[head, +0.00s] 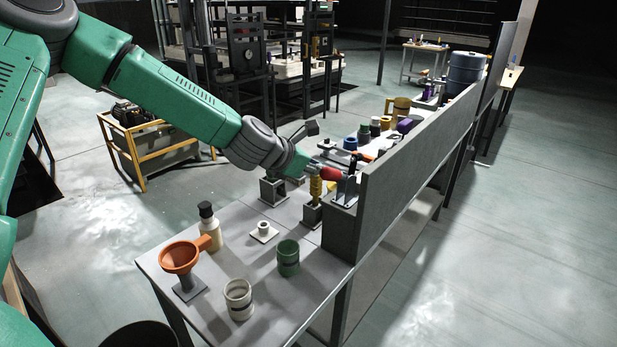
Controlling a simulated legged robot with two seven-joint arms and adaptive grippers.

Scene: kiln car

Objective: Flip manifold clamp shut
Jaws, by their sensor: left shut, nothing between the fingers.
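The manifold clamp (346,187) looks like a small grey bracket with a dark upright part, at the near end of the long grey wall. A red grip (331,173) lies low and nearly level to its left, probably the clamp's handle. My left gripper (313,166) reaches in from the left, shut and empty. Its fingertips are at or very near the left end of the red grip; I cannot tell if they touch. The gripper partly hides the area behind it. My right gripper is not in view.
A yellow ribbed piece (315,188) stands on a grey block just below the gripper. Nearer on the bench (215,325) are an orange funnel (180,257), a bottle (209,228), a white cup (239,300) and a green cup (288,258). The grey wall (415,150) bounds the right side.

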